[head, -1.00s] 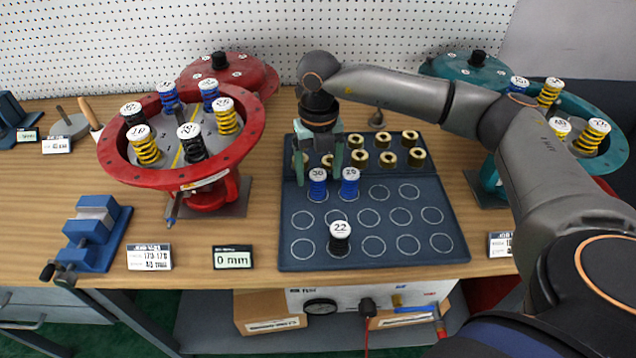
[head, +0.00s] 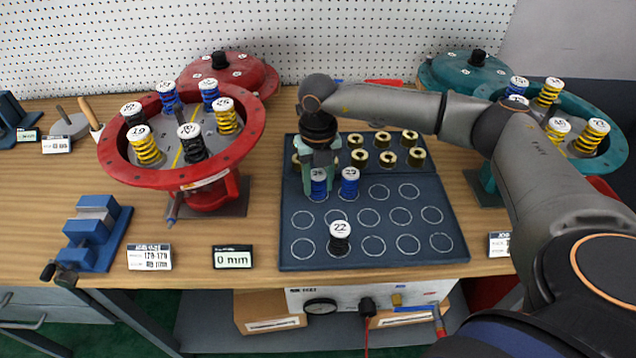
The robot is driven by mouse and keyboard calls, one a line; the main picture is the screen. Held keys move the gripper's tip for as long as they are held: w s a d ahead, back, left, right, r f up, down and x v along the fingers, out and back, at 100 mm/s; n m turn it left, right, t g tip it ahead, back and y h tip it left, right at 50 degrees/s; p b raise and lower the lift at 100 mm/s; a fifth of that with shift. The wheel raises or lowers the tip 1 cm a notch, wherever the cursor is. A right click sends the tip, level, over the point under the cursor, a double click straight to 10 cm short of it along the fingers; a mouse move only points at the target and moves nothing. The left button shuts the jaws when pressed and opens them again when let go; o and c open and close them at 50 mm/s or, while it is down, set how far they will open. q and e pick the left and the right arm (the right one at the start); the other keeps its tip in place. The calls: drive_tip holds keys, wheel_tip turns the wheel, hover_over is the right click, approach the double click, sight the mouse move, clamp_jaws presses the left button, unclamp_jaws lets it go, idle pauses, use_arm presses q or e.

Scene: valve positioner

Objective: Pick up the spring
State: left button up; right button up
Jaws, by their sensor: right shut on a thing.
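A blue spring with a white numbered cap (head: 318,188) stands upright on the dark tray (head: 445,262). My right gripper (head: 319,177) has come down over it from above and is shut on it, a finger at either side. A second blue spring (head: 349,187) stands close to its right, and a black spring capped 22 (head: 339,242) stands nearer the front. I cannot tell whether the held spring is clear of the tray. My left gripper is out of view.
Several brass-coloured rings (head: 387,158) stand at the tray's back. A red housing (head: 110,160) holding several springs is at left, a teal one (head: 612,150) at right. The tray's front right is empty.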

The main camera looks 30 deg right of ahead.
clamp_jaws()
drive_tip(key=shift+r, duration=0.1)
